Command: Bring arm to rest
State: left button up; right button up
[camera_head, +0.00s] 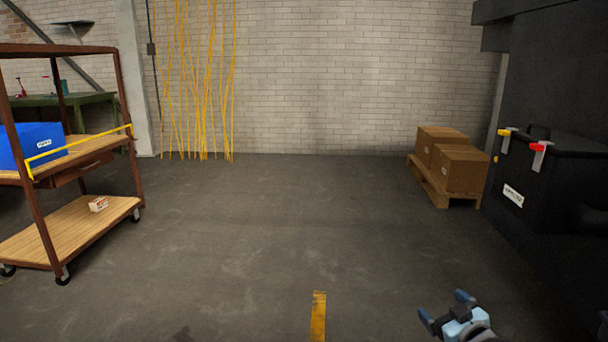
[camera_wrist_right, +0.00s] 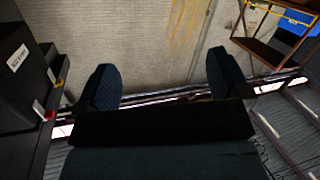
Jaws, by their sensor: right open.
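My right gripper (camera_head: 446,310) is at the bottom right of the head view, over the bare floor. Its two dark blue fingers are spread apart with nothing between them. The right wrist view also shows the open fingers (camera_wrist_right: 162,85), with the brick wall beyond the gap. My left gripper is not in the head view.
A wheeled wooden cart (camera_head: 85,225) with a blue bin (camera_head: 38,142) stands at left. Cardboard boxes (camera_head: 460,170) sit on a pallet (camera_head: 428,183) at right, near a black machine (camera_head: 550,180) with red and yellow latches. The middle floor is clear.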

jog(key=s+a+y, duration=0.4)
jog(key=s+a, duration=1)
jog(key=s+a+r+m+y, duration=0.1)
jog(key=s+a+r, duration=0.25)
jog(key=s, duration=0.35)
jog(key=s+a+r+m+y, duration=0.1)
jog(key=s+a+r, duration=0.25)
jog(key=s, duration=0.35)
pick_arm(q)
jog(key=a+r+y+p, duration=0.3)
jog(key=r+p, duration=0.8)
jog(key=p, duration=1.3)
pick_arm(e)
notch_tip(320, 180, up, 11)
jog(key=d+g+h, duration=0.1)
jog(key=d+h, duration=0.2)
pick_arm(q)
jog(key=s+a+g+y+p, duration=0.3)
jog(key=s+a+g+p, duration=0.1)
jog(key=p, duration=1.3)
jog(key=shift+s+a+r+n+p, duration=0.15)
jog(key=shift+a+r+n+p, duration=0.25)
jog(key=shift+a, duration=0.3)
pick_arm(e)
jog(key=s+d+g+h, duration=0.2)
jog(key=s+d+g, duration=0.2)
jog(key=shift+s+d+r+h, duration=0.15)
jog(key=shift+d+r+h, duration=0.2)
jog(key=shift+r+h, duration=0.1)
